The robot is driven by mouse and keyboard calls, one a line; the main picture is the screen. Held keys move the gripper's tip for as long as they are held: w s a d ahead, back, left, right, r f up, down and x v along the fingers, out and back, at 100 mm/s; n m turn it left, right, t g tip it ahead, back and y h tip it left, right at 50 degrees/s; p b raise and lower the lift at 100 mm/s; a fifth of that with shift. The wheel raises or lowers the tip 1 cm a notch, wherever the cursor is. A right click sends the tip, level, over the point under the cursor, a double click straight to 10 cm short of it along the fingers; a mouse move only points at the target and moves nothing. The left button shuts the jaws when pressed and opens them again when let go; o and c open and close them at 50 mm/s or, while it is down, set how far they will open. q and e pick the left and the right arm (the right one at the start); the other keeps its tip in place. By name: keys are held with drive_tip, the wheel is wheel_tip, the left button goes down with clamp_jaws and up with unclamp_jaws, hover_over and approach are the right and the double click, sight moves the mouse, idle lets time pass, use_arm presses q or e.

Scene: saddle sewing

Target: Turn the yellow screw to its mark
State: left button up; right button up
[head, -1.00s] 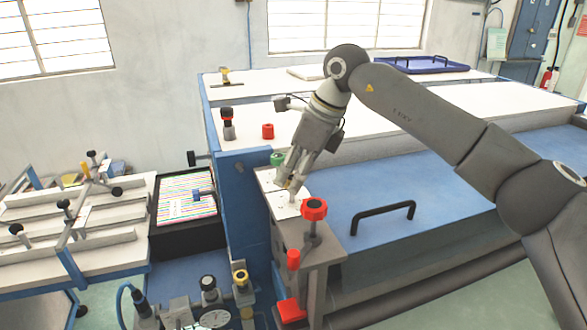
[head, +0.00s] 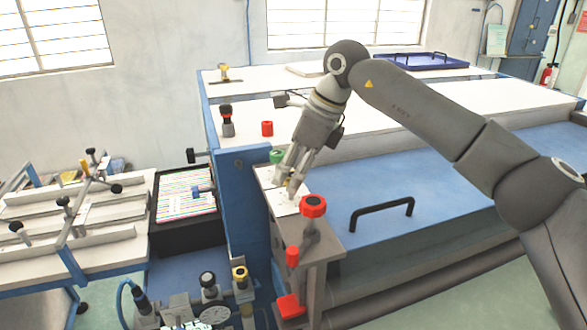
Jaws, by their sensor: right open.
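My right gripper (head: 284,186) points down over the small white plate (head: 285,205) on the grey bracket. Its fingers are apart. A small yellowish spot shows between the fingertips; it is too small to tell whether it is the yellow screw or touches a finger. A yellow-topped knob (head: 240,273) stands upright at the lower middle, beside the dial gauge and well apart from my gripper. No mark can be made out on either. My left gripper is not in view.
A red knob (head: 313,206) stands just in front of my gripper, and a green knob (head: 277,156) just behind it. A black handle (head: 382,214) rises from the blue cover to the right. A dial gauge (head: 214,315) is at the bottom.

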drive_tip(key=v, duration=1.2)
drive_tip(key=shift+a, duration=0.1)
